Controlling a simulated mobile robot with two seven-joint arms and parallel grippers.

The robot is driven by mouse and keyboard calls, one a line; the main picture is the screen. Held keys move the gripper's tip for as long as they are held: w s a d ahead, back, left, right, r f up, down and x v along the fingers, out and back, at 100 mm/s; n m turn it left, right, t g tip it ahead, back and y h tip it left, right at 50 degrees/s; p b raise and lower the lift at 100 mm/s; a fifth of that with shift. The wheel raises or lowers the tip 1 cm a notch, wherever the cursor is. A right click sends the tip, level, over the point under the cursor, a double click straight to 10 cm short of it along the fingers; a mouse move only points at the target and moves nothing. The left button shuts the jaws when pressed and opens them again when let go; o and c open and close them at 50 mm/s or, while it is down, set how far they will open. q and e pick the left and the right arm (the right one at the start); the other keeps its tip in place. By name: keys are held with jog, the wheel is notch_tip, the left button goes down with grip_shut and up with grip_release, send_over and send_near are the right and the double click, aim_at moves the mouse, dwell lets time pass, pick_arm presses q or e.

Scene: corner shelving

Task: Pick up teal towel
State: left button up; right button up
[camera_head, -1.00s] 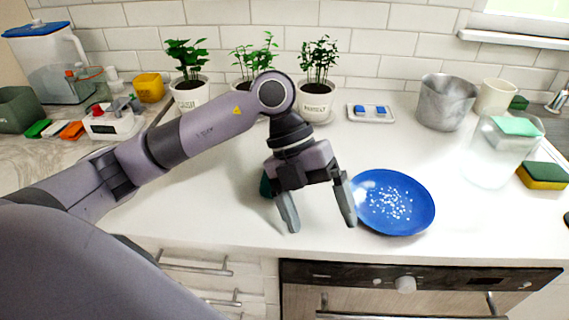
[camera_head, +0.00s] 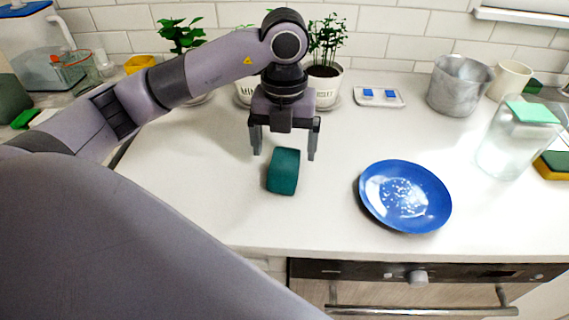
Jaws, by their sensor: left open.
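The teal towel (camera_head: 284,172) is a small folded or rolled dark teal block on the white counter, left of the blue plate. It shows whole in the head view. My left gripper (camera_head: 284,155) is open and points down, with one finger to each side of the towel's far end as seen in the picture. The fingertips look apart from the towel, and I cannot tell how high they are above the counter. My right gripper is not in view.
A blue plate (camera_head: 405,196) with white bits lies to the right. Potted plants (camera_head: 325,84) stand behind my arm at the wall. A metal pot (camera_head: 460,85), a white cup (camera_head: 510,80) and a clear container (camera_head: 505,145) stand at the right. The counter's front edge is clear.

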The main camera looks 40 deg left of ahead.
aim_at(284, 159)
pick_arm(q)
jog(key=shift+s+f, duration=0.15)
jog(key=shift+f, duration=1.8)
jog(key=c, duration=1.1)
jog(key=shift+r, duration=0.15)
notch_tip(284, 159, up, 7)
jog(key=shift+r, duration=0.1)
notch_tip(284, 159, up, 13)
jog(key=p, duration=0.3)
jog(key=shift+f, duration=0.2)
jog(key=shift+o, duration=0.3)
jog(key=shift+d, duration=0.1)
